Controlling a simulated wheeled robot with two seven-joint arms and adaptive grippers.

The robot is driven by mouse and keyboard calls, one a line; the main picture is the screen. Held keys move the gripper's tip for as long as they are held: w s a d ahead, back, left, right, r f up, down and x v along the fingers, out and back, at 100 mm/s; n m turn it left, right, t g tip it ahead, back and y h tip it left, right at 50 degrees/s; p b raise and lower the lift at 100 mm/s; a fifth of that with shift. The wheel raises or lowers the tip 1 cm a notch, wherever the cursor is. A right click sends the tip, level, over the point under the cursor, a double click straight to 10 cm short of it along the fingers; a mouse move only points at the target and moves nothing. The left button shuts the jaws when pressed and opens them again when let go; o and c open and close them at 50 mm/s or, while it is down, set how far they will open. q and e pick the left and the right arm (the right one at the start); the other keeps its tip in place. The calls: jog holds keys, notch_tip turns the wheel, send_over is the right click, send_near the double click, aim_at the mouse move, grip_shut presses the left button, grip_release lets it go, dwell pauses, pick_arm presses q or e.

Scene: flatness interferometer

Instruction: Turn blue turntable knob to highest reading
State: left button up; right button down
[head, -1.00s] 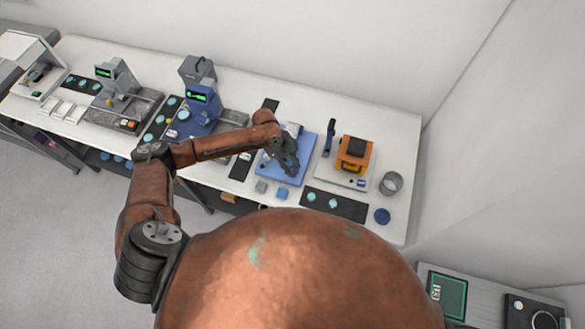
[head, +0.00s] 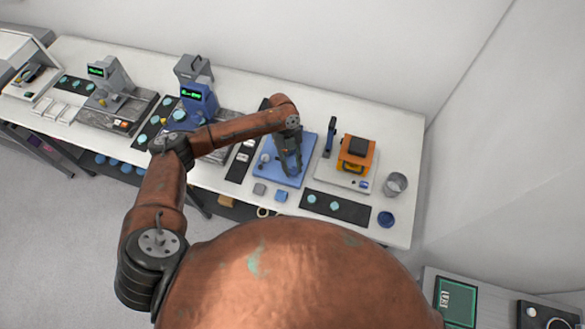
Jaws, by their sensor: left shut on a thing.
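A blue square base plate (head: 262,173), which looks like the blue turntable's base, lies on the white bench right of the middle. My left gripper (head: 290,171) comes in from the left and points down over this plate. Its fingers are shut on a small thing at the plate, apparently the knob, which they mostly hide. A blue instrument with a green lit display (head: 191,95) stands to the left; its digits are too small to read. My right gripper is not in view.
An orange and black device (head: 355,153) on a pale plate stands right of the gripper, with a grey cup (head: 395,184) beyond it. A grey display instrument (head: 108,78) stands far left.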

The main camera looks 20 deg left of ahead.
pick_arm(q)
jog(key=shift+m, duration=0.3)
jog(key=o, duration=1.2)
jog(key=shift+c, duration=0.2)
jog(key=shift+w, duration=0.1)
jog(key=v, duration=1.2)
jog(key=shift+d, duration=0.2)
